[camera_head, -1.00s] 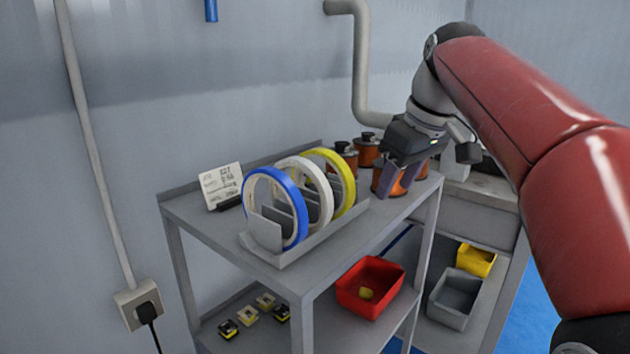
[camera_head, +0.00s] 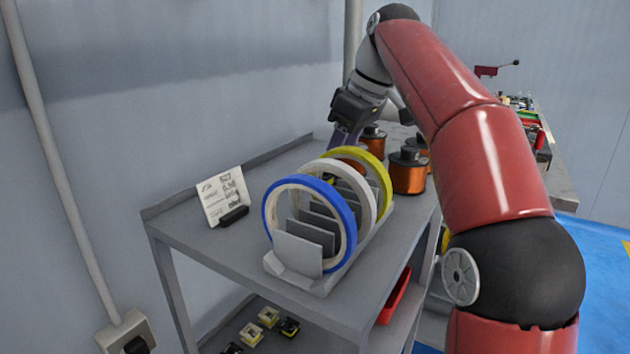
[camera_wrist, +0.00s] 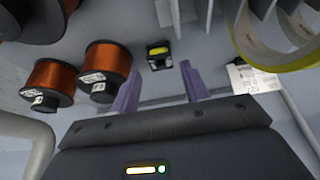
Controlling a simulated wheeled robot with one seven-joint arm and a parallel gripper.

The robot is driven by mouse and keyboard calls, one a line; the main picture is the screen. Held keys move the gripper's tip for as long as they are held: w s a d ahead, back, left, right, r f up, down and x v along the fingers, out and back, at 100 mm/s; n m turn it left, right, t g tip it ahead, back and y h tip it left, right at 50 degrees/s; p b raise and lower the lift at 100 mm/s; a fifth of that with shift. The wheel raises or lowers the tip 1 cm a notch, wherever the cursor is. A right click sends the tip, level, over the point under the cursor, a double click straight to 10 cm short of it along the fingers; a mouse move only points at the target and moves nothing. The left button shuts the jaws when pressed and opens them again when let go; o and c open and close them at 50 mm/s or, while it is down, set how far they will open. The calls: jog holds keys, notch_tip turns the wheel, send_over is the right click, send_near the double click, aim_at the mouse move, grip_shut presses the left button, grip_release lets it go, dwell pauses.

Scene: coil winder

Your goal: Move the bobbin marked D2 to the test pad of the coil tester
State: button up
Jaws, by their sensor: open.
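A small black bobbin with a yellow winding (camera_wrist: 159,55) sits on the grey top shelf in the wrist view, just beyond my fingertips. Its marking cannot be read, and in the head view it seems hidden behind the tape rolls. More small black, cream and yellow bobbins (camera_head: 268,317) lie on the lower shelf in the head view, their markings also unreadable. My gripper (camera_head: 346,138) is over the rear of the top shelf, pointing down. In the wrist view my gripper (camera_wrist: 157,85) is open, with nothing between its purple fingers. I cannot make out the coil tester or its test pad.
Several copper wire spools (camera_head: 408,176) stand right of my gripper; two show close in the wrist view (camera_wrist: 104,68). A rack (camera_head: 300,258) holds blue, white and yellow tape rolls. A label card (camera_head: 223,196) stands at left. A cluttered bench (camera_head: 558,185) is behind.

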aim_at(327, 172)
jog(key=x, duration=0.2)
jog(key=b+x, duration=0.1)
jog(key=x, duration=0.3)
jog(key=shift+w+a+r, duration=0.1)
jog(key=shift+w+a, duration=0.1)
jog(key=shift+a, duration=0.1)
jog(key=shift+c, duration=0.4)
jog(key=c, duration=0.7)
jog(key=shift+c, duration=0.2)
jog(key=shift+r, duration=0.1)
notch_tip(327, 172, up, 10)
jog(key=p, duration=0.2)
jog(key=shift+p, duration=0.4)
